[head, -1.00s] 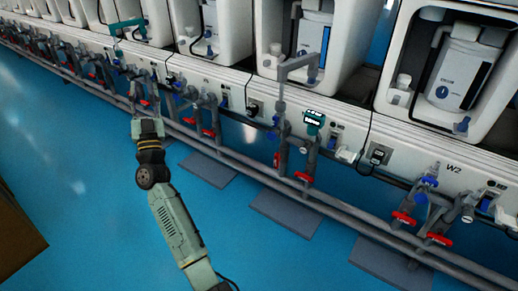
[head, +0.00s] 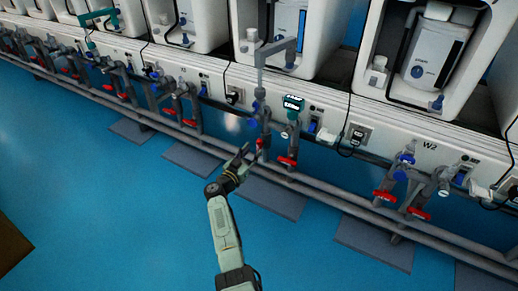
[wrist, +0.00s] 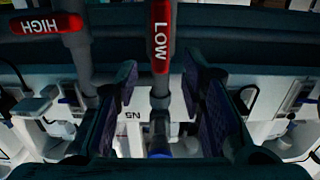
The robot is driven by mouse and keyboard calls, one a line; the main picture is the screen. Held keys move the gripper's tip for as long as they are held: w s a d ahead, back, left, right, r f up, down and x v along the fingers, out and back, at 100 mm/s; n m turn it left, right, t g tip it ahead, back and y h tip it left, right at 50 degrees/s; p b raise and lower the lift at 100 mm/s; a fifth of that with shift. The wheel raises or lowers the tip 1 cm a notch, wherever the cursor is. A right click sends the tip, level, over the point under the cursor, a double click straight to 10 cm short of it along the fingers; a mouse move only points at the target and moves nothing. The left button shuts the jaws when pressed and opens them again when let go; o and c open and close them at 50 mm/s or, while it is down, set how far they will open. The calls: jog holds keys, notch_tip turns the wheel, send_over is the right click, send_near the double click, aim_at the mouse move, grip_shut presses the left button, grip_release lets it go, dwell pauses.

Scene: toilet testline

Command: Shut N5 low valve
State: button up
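The N5 low valve has a red handle marked LOW (wrist: 160,38), in line with its grey pipe in the wrist view. In the head view this red handle (head: 263,143) is small and partly hidden by my gripper. The red HIGH handle (wrist: 45,25) lies crosswise on the pipe beside it; it also shows in the head view (head: 287,161). An N5 label (wrist: 130,115) shows upside down behind. My gripper (wrist: 160,82) is open, its two dark pads apart on either side of the low valve's pipe. In the head view my gripper (head: 249,152) is at the low valve.
Long horizontal pipes (head: 330,193) run along the white bench front (head: 400,135). Other red-handled valves stand left and right, including W2's (head: 385,195). The blue floor (head: 110,220) in front is clear.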

aim_at(258, 146)
jog(key=b+x, duration=0.2)
jog(key=x, duration=0.1)
jog(key=b+x, duration=0.2)
jog(key=shift+f, duration=0.25)
jog(key=shift+w+d+r+b, duration=0.3)
jog(key=shift+w+b, duration=0.15)
jog(key=shift+w, duration=0.15)
jog(key=shift+c, duration=0.4)
grip_shut()
